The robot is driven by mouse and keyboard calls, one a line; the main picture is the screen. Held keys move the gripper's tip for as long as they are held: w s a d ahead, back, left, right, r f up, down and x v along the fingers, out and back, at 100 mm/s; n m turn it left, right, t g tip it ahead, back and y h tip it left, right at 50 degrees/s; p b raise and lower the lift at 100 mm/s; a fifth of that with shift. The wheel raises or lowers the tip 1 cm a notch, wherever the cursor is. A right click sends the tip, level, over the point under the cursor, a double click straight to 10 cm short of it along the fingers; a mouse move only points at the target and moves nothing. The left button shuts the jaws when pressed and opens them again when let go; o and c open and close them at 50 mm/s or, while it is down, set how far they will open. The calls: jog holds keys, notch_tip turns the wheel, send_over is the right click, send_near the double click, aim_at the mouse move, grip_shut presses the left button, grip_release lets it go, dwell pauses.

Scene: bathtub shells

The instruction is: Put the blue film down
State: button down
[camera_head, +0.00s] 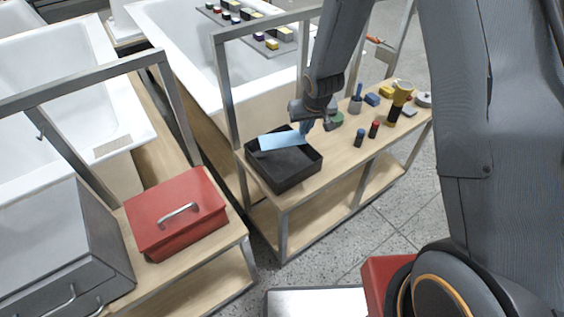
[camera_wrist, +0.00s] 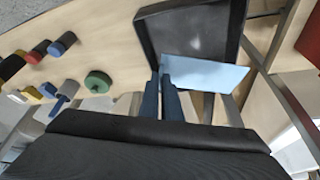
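The blue film (camera_head: 282,140) is a thin, light blue, flat sheet. It also shows in the wrist view (camera_wrist: 207,75), reaching right from my fingertips. My gripper (camera_head: 305,132) is shut on one end of the film; in the wrist view its two fingers (camera_wrist: 167,80) are close together at the film's edge. The film lies across the back part of a black open tray (camera_head: 288,182) in the head view and covers part of its rim. It looks held at or just above rim height; the exact gap cannot be told. The visible tray floor is bare.
The tray stands on the left end of a wooden bench (camera_head: 345,165). To its right are a green round piece (camera_head: 337,118), red and blue small cylinders (camera_head: 374,129), and a yellow-topped tool (camera_head: 399,98). A metal frame post (camera_head: 228,95) rises behind the tray. A red toolbox (camera_head: 175,212) stands on another bench.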

jog(key=shift+w+f, duration=0.3)
jog(key=shift+f, duration=1.8)
jog(key=shift+w+f, duration=0.25)
jog(key=shift+f, duration=1.9)
jog(key=shift+w+f, duration=0.3)
jog(key=shift+f, duration=1.8)
jog(key=shift+f, duration=0.2)
jog(key=c, duration=2.3)
grip_release()
jog(key=shift+o, duration=0.2)
jog(key=shift+r, duration=0.1)
